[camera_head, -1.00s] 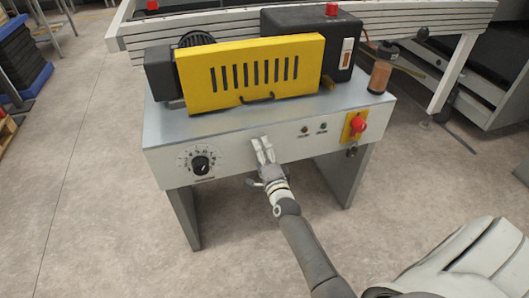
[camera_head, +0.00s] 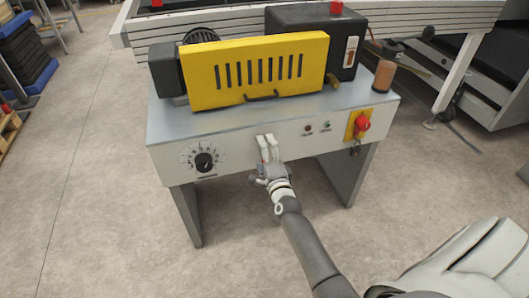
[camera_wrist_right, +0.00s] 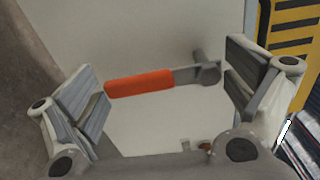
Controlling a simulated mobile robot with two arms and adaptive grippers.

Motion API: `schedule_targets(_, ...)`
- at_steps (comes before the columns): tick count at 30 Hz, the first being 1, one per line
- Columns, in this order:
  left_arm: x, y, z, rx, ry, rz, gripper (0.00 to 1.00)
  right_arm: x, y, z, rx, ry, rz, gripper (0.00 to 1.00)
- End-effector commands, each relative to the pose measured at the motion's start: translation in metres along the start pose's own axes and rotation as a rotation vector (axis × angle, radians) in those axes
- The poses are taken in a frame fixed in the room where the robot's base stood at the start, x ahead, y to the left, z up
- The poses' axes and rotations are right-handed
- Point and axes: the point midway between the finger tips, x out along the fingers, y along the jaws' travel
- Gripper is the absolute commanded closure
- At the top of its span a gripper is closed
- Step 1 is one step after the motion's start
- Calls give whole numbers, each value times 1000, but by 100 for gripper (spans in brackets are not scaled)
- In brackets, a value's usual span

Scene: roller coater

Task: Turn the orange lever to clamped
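In the wrist view, the orange lever (camera_wrist_right: 139,83) has an orange grip on a grey arm that joins a round grey pivot (camera_wrist_right: 208,73). The lever lies across the gap between the two padded fingers of my right gripper (camera_wrist_right: 168,90), grip end near the left finger, pivot near the right finger. That gripper is open, and I see no finger closed on the lever. In the head view, my right gripper (camera_head: 267,149) is at the middle of the machine's front panel (camera_head: 230,160). The lever cannot be made out there. My left gripper is out of view.
The machine has a yellow slotted guard (camera_head: 260,72) on top. A black dial (camera_head: 204,162) is left of my gripper. Small indicator lights (camera_head: 308,128) and a red knob on a yellow plate (camera_head: 361,124) are to its right. Floor is clear in front.

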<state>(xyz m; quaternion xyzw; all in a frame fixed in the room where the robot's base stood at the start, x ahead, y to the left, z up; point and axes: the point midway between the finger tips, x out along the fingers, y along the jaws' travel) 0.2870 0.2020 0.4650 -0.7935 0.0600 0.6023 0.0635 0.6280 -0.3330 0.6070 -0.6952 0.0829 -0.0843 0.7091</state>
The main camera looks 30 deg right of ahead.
Motion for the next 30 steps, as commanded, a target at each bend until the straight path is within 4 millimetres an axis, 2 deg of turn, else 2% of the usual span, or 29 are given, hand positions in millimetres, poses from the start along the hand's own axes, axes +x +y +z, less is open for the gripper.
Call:
schedule_targets(9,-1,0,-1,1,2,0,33,-1,0,0,-3,-1,0,0)
schedule_targets(14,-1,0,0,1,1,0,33,-12,1,1,-3,-1,2,0)
schedule_targets(24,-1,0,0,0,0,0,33,-74,1,0,-3,-1,3,0)
schedule_targets(30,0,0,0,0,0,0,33,-104,1,0,-4,-1,2,0)
